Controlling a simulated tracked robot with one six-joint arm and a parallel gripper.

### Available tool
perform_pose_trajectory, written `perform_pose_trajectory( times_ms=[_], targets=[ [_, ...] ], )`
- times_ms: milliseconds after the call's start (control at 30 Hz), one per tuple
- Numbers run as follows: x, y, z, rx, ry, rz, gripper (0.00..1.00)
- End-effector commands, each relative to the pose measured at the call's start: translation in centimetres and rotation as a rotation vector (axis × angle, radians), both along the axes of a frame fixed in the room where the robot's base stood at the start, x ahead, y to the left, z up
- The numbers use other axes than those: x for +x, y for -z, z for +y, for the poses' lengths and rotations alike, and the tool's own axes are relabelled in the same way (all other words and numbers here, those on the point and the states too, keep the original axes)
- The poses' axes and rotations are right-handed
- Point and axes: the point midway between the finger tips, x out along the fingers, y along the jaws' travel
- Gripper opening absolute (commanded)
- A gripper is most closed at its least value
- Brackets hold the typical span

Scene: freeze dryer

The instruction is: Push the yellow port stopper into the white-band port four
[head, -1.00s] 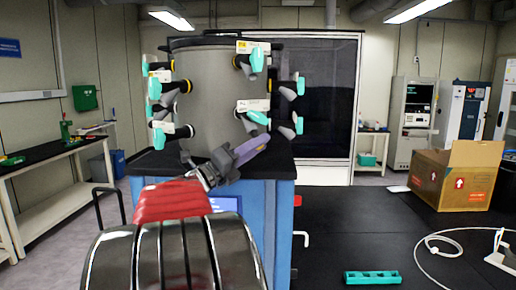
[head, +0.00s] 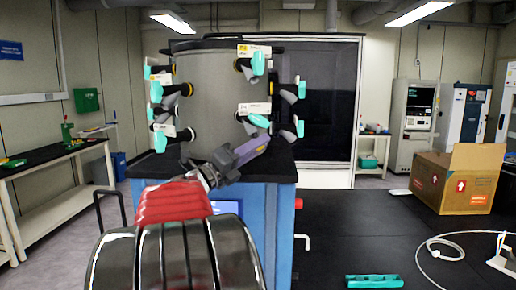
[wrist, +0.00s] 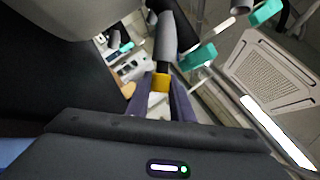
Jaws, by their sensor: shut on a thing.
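My gripper (head: 264,141) points up and right at the lower right front of the grey drum (head: 215,95). In the wrist view my purple fingers (wrist: 163,98) are shut on the yellow stopper (wrist: 161,82). A grey and black port tube (wrist: 166,38) lies straight beyond the stopper; I cannot tell whether they touch. In the head view the stopper is too small to make out at my fingertips. A lower port with a teal handle (head: 258,120) is just above my fingertips. I cannot make out a white band or which port is four.
Several other teal-handled ports, such as the upper one (head: 258,64), stick out around the drum. The drum stands on a blue cabinet (head: 283,225). A teal rack (head: 374,281), a white cable (head: 440,243) and a cardboard box (head: 455,185) are on the black surface at right.

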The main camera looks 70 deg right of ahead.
Motion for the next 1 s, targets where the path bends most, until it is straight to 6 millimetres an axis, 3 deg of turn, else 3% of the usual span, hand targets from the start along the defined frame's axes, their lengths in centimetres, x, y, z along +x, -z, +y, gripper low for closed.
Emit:
perform_pose_trajectory(
  times_ms=[567, 600, 867, 1000],
  targets=[
    [0.56, -0.67, -0.42, -0.003, -0.004, 0.001, 0.0],
    [0.55, -0.66, -0.41, -0.003, -0.004, 0.001, 0.23],
    [0.45, -0.62, -0.39, -0.002, -0.001, 0.001, 0.41],
    [0.37, -0.69, -0.36, -0.004, 0.0, 0.0, 0.42]
  ],
)
